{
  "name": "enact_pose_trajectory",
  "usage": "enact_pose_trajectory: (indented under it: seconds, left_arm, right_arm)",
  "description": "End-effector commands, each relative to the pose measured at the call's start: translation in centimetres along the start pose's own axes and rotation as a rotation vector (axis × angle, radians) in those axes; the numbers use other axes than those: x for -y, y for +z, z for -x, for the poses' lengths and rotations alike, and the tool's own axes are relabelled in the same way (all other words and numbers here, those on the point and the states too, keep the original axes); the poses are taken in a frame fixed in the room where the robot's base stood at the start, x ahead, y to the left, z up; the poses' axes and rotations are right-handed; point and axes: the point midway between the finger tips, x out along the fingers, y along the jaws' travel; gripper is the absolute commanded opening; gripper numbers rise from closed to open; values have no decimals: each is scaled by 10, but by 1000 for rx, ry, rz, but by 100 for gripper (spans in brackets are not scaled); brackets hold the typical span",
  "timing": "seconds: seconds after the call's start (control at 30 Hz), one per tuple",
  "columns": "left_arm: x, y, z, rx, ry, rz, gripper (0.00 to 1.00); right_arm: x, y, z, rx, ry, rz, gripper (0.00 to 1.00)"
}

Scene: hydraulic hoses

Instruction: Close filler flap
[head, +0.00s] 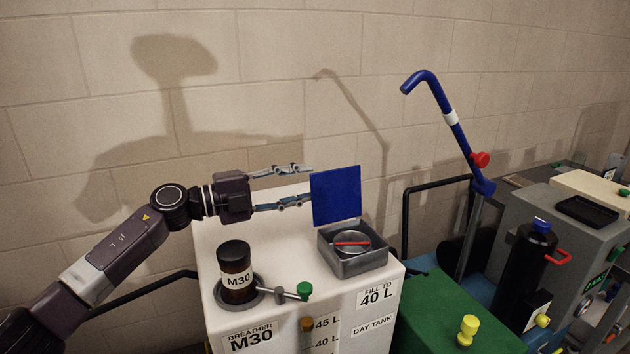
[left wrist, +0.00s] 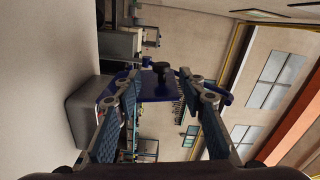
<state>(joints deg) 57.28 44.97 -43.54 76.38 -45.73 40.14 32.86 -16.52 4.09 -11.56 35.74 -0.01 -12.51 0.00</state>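The blue filler flap (head: 336,195) stands upright, open, at the grey filler box (head: 352,261) on top of the white day tank (head: 290,215). The box's round opening is uncovered, with a red bar across it. My left gripper (head: 304,184) is to the left of the flap, its two fingers spread and pointing at the flap's left edge. In the left wrist view the open fingers (left wrist: 160,88) have a blue panel, apparently the flap (left wrist: 155,93), beyond and between their tips. I cannot tell whether they touch it. My right gripper is in neither view.
A dark M30 breather jar (head: 236,270) and a lever with a green knob (head: 304,290) stand on the tank below my left gripper. A bent blue pipe (head: 437,98) with a red knob rises to the right. A block wall (head: 280,60) is close behind.

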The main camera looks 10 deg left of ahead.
Motion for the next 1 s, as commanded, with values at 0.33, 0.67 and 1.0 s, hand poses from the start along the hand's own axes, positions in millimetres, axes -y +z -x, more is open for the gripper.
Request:
enact_pose_trajectory:
  seconds: [0.33, 0.67, 1.0]
  left_arm:
    - [4, 0, -54, 1, -3, -1, 38]
    - [2, 1, -72, 4, -3, -2, 38]
    - [2, 2, -71, 5, -3, -3, 18]
  right_arm:
    - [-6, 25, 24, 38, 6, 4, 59]
    - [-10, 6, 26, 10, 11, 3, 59]
    - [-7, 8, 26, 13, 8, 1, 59]
